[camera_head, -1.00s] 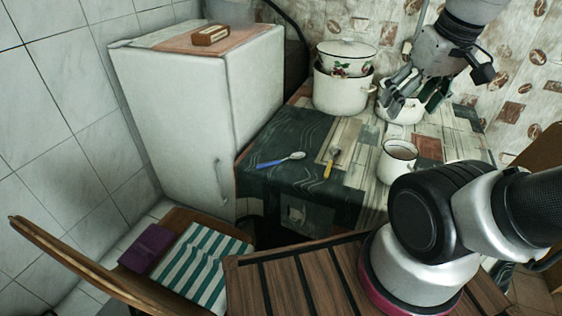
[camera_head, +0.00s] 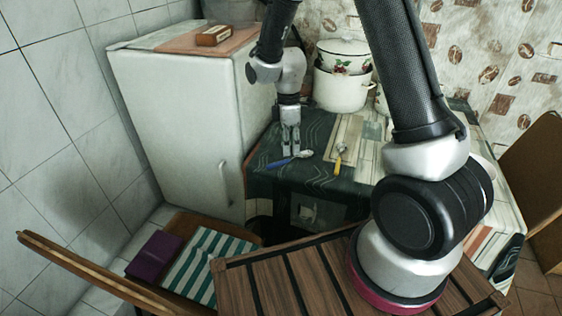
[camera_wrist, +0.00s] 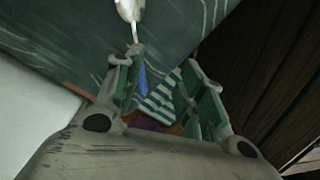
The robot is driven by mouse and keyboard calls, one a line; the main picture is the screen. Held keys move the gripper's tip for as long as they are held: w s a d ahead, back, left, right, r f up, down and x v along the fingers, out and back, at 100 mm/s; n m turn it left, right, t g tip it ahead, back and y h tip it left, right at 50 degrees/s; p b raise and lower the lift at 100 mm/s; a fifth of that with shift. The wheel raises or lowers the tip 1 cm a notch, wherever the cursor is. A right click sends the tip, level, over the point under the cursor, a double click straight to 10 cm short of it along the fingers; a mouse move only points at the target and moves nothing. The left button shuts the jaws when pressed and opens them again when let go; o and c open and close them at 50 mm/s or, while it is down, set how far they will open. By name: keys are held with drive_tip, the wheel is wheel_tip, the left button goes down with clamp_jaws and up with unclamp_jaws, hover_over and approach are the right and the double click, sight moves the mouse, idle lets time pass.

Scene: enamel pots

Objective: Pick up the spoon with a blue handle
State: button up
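The blue-handled spoon (camera_head: 279,163) lies on the dark patterned table near its front left edge, its pale bowl (camera_head: 303,154) pointing right. My gripper (camera_head: 291,153) points down right over the spoon. In the wrist view, the spoon's pale bowl (camera_wrist: 130,9) lies beyond the fingers and its blue handle (camera_wrist: 143,82) shows in the gap, closer to the left finger. My gripper (camera_wrist: 163,92) is open there, with its fingers well apart. Whether the fingers reach down to the table is hard to tell.
A yellow-handled spoon (camera_head: 339,164) lies to the right. White enamel pots (camera_head: 342,92) stand stacked behind. The white fridge (camera_head: 175,125) rises close on the left. A chair with a striped cloth (camera_head: 207,262) stands below the table's front edge.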

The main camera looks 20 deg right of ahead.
sight(284, 161)
drive_tip(key=shift+w+a+r+n+t, duration=0.15)
drive_tip(key=shift+w+a+n, duration=0.05)
drive_tip(key=shift+w+n, duration=0.25)
drive_tip(key=shift+w+a+r+n+t, duration=0.15)
drive_tip(key=shift+w+n, duration=0.3)
drive_tip(key=shift+w+a+n, duration=0.15)
drive_tip(key=shift+w+n, duration=0.25)
drive_tip(key=shift+n, duration=0.5)
drive_tip(key=shift+f, duration=0.3)
wheel_tip(284, 161, down, 7)
drive_tip(key=shift+a+f, duration=0.1)
clamp_jaws()
